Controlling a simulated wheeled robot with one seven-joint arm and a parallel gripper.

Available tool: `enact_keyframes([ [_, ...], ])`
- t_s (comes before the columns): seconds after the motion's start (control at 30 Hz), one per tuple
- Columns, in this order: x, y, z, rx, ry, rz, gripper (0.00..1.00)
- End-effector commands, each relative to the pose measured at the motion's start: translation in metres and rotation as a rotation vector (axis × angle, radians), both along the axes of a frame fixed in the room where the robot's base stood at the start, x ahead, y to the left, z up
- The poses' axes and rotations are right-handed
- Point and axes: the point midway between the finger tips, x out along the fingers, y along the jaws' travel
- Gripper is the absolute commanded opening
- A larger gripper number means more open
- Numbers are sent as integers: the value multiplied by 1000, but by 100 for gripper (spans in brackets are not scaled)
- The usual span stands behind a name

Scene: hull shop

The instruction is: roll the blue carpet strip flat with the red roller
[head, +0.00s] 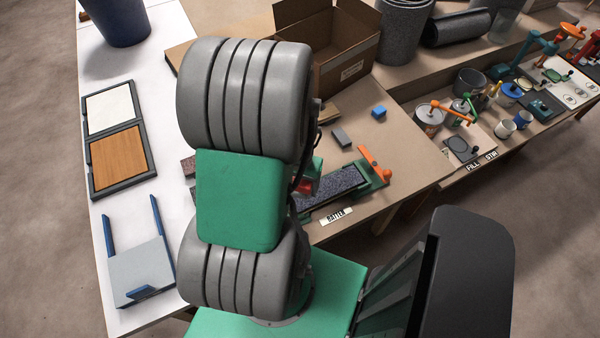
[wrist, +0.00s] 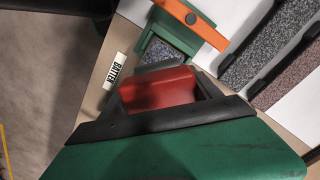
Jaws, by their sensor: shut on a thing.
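The blue carpet strip (head: 340,184) is a dark blue-grey speckled band lying in a green frame on the bench. An orange clamp bar (head: 373,165) sits at its far end. In the wrist view, a short part of the strip (wrist: 160,52) shows beyond the roller. My gripper (wrist: 165,92) is shut on the red roller (wrist: 158,90), which is over or just above the strip; I cannot tell if they touch. In the head view my arm hides most of the gripper, and only a bit of red roller (head: 309,184) shows.
A label (head: 337,215) lies in front of the frame. Grey (wrist: 262,48) and reddish (wrist: 292,75) speckled strips lie at right in the wrist view. A grey block (head: 341,137), a blue block (head: 379,111) and a cardboard box (head: 345,65) are behind. Bare bench lies right of the clamp.

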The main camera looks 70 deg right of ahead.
Motion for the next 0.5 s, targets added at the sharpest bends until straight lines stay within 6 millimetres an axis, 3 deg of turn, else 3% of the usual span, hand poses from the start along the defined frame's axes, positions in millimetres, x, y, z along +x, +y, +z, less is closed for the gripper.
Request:
enact_keyframes([
  [0.3,2,0,31,-2,0,6,0],
  [0.5,2,0,35,-2,0,8,0],
])
